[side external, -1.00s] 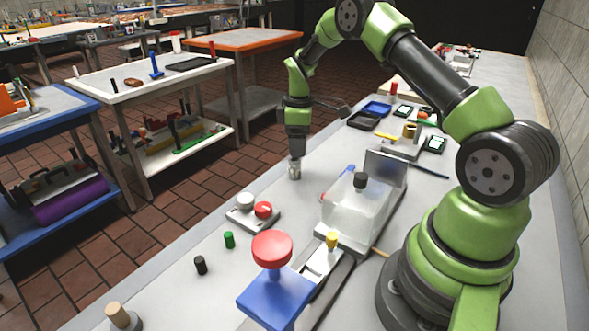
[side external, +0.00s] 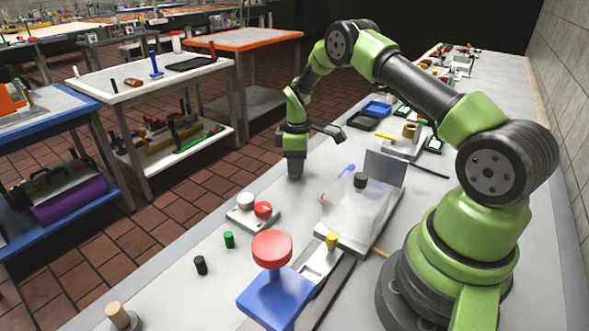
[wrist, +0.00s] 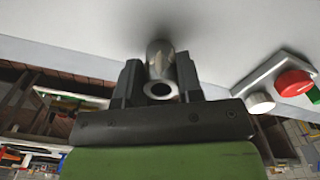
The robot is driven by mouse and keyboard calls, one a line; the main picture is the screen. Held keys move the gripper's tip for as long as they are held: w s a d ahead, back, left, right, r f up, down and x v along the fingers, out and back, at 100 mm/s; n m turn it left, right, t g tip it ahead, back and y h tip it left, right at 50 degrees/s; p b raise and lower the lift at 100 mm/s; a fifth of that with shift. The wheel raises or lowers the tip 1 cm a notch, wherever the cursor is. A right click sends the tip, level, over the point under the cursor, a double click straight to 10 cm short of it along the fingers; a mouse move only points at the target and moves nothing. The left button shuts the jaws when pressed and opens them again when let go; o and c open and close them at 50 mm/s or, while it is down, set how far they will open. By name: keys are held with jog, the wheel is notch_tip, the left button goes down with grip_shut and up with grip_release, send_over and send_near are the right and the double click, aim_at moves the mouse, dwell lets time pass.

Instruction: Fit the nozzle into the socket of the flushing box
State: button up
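The nozzle (wrist: 159,61) is a short metal cylinder with a round opening facing the camera. In the wrist view it stands between the two dark fingers of my gripper (wrist: 160,76). The fingers lie close on both sides, but I cannot tell whether they press on it. In the side view my gripper (side external: 294,175) points down at the table's left edge and hides the nozzle. The likely flushing box (side external: 345,215) is a clear box with a black cap, right of and nearer the camera than my gripper. Its socket cannot be made out.
A grey button plate (side external: 252,214) with white and red buttons sits just in front of my gripper. A dark upright panel (side external: 385,168) stands behind the clear box. A blue stand with a red knob (side external: 272,250) is nearer the camera. Black and blue trays (side external: 363,121) lie farther back.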

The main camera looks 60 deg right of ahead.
jog(key=shift+r, duration=0.1)
notch_tip(320, 180, up, 9)
jog(key=s+d+r, duration=0.3)
jog(key=s+d, duration=0.1)
jog(key=s, duration=1.5)
jog(key=f, duration=0.6)
jog(key=a+f, duration=0.1)
jog(key=f, duration=0.2)
jog(key=shift+s+f, duration=0.25)
jog(key=shift+f, duration=0.1)
jog(key=o, duration=0.9)
jog(key=shift+o, duration=0.2)
